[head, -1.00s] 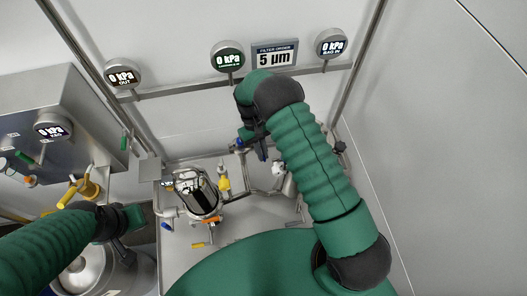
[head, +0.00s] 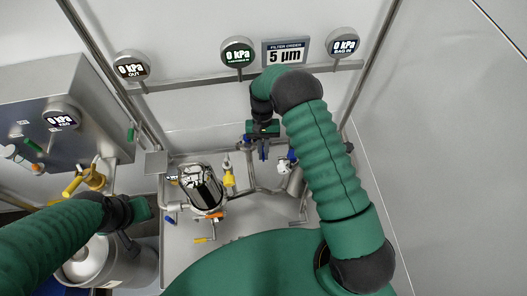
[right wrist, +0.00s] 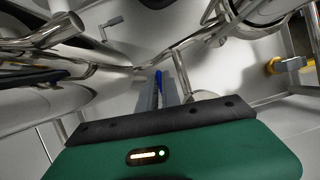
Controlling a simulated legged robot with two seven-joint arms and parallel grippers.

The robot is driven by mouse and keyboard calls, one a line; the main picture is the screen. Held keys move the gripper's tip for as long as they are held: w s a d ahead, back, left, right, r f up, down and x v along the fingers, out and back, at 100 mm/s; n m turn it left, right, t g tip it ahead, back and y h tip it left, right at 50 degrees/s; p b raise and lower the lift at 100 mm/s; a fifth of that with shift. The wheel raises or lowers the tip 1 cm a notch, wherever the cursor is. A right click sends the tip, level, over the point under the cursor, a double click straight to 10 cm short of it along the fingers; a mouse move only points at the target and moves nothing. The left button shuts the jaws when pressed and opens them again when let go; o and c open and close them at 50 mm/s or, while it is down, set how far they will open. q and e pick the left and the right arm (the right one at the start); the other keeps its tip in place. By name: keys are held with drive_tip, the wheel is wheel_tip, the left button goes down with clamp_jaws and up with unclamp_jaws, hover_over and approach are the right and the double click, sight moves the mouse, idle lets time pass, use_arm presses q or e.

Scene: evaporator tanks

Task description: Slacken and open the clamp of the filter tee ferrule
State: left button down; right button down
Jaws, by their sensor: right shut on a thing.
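My right gripper (head: 263,151) is low over the pipework in front of the back wall. In the right wrist view its two grey fingers (right wrist: 160,92) are closed together on a narrow blue piece (right wrist: 158,77). I cannot tell whether this blue piece belongs to the clamp. The filter tee ferrule and its clamp cannot be made out clearly behind the gripper. A shiny filter housing (head: 201,187) stands to the left of it, upright on the steel deck. My left gripper (head: 143,208) is near the housing's left side; its fingers are too small to judge.
A yellow-handled valve (head: 228,178) and a white-and-steel fitting (head: 284,166) flank the right gripper. Steel pipes (right wrist: 45,38) run close beside it in the wrist view. A rail with gauges (head: 237,53) crosses the back wall. A steel keg (head: 88,262) stands at lower left.

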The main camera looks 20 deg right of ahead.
drive_tip(key=c, duration=1.5)
unclamp_jaws()
drive_tip(key=shift+c, duration=0.2)
drive_tip(key=shift+w+r, duration=0.1)
drive_tip(key=shift+r, duration=0.1)
wheel_tip(320, 180, up, 3)
drive_tip(key=shift+w+f+b, duration=0.1)
drive_tip(key=shift+b, duration=0.35)
drive_tip(key=s+a, duration=0.3)
drive_tip(key=s, duration=0.4)
drive_tip(key=s+a+r+b, duration=0.1)
drive_tip(key=s+a, duration=0.2)
drive_tip(key=s, duration=0.5)
drive_tip(key=shift+r, duration=0.3)
